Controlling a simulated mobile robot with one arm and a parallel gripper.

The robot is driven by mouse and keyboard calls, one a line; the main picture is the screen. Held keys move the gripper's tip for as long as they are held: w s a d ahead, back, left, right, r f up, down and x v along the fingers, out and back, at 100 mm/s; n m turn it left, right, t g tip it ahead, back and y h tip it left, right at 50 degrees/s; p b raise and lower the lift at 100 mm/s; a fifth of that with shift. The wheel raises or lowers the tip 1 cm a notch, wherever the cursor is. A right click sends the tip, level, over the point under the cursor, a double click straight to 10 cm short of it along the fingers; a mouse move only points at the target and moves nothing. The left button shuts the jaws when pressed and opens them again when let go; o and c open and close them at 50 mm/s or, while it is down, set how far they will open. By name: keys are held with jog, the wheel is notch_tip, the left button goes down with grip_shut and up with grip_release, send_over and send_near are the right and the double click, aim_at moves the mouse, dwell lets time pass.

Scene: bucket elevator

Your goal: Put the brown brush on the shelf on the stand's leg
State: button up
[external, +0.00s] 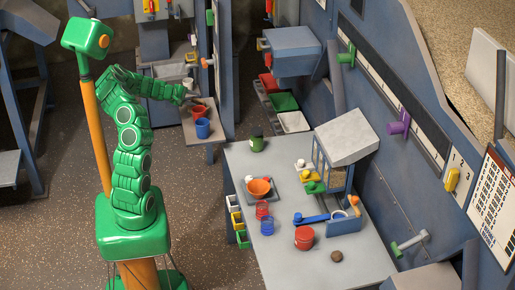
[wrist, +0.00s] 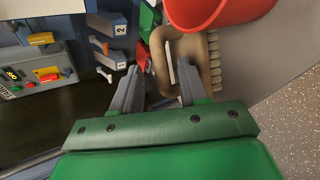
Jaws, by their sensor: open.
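In the wrist view a tan-brown brush (wrist: 205,62) with a row of pale bristles lies just beyond my fingertips, beside a grey surface that looks like the shelf (wrist: 255,55). Part of the brush shows between the fingers; I cannot tell whether it touches them. My gripper (wrist: 160,74) is open, its two grey fingers apart. In the external view my arm reaches right, and my gripper (external: 188,94) is above the small shelf (external: 195,139) on the stand's leg (external: 225,75). The brush cannot be made out clearly there.
A red vessel (wrist: 210,8) is close above the brush in the wrist view. On the shelf are a red piece (external: 200,113) and a blue cup (external: 202,128).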

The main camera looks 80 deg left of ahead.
jog(key=shift+v, duration=1.3)
jog(key=o, duration=0.4)
jog(key=shift+w+d+r, duration=0.15)
jog(key=o, duration=0.7)
jog(key=w+r+m, duration=0.1)
jog(key=d+r+m+h, duration=0.1)
jog(key=m, duration=0.1)
jog(key=w+d+m, duration=0.1)
jog(key=shift+w+d+r, duration=0.15)
jog(key=shift+w+r, duration=0.15)
jog(key=shift+r, duration=0.1)
jog(key=shift+c, duration=0.2)
jog(key=d+r+m+g+h, duration=0.1)
jog(key=d+r+m+g, duration=0.45)
jog(key=d+m, duration=0.35)
jog(key=d+r+m+g+h, duration=0.1)
jog(key=d+r+m+g, duration=0.45)
jog(key=m, duration=0.55)
notch_tip(320, 180, down, 11)
jog(key=w+d, duration=0.1)
jog(key=shift+f, duration=0.1)
